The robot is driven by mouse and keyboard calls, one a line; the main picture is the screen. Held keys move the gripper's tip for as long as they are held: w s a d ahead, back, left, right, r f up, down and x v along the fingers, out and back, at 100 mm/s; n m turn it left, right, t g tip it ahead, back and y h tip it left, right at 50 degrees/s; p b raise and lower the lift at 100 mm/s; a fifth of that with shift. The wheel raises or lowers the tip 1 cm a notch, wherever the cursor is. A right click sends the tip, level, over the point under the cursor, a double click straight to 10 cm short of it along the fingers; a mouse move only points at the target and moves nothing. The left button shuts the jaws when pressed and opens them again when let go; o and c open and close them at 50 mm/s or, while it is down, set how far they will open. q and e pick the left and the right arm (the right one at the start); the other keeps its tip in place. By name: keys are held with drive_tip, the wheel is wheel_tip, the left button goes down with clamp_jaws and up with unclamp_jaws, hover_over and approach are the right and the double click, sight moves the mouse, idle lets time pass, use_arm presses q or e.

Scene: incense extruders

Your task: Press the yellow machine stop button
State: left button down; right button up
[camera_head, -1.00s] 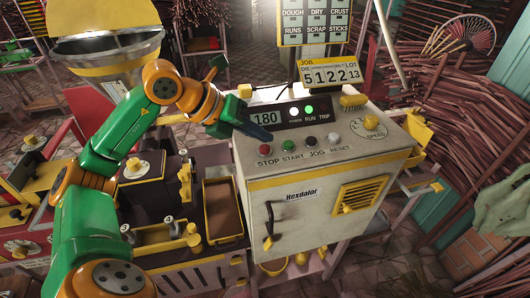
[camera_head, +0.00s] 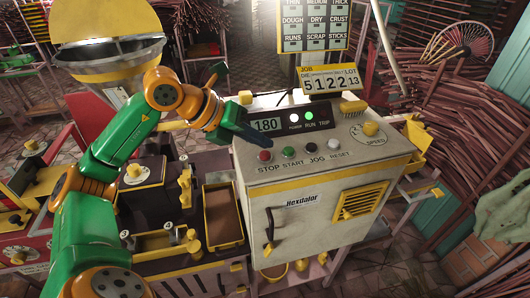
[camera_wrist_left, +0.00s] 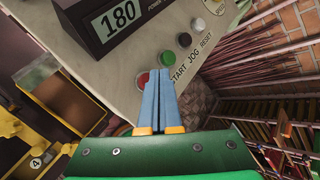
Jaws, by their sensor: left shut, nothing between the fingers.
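The cream machine with yellow trim (camera_head: 345,172) has a sloped control panel. Its red STOP button (camera_head: 264,156) is leftmost in a row, beside the green START button (camera_head: 288,152). My left gripper (camera_head: 268,141) is shut and empty, its fingers pointing over the panel just behind the STOP button. In the left wrist view, the blue fingers (camera_wrist_left: 160,74) reach over the panel edge. The red STOP button (camera_wrist_left: 143,80) shows beside the fingertips, partly covered by them. Contact cannot be made out. My right gripper is not in view.
A black JOG button (camera_head: 310,148) and white RESET button (camera_head: 333,144) lie to the right, with a yellow speed knob (camera_head: 370,129) beyond. The display (camera_head: 266,124) reads 180, and a green lamp (camera_head: 308,115) is lit. A job sign (camera_head: 330,80) stands behind.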

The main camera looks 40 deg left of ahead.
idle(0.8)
use_arm(q)
drive_tip(key=shift+f+b, duration=0.4)
drive_tip(key=shift+f+b, duration=0.55)
idle(0.5)
drive_tip(key=shift+r, duration=0.15)
drive_tip(key=shift+r+p, duration=0.85)
drive_tip(key=shift+p, duration=0.15)
wheel_tip(320, 180, up, 5)
drive_tip(key=p, duration=0.4)
drive_tip(key=shift+p, duration=0.4)
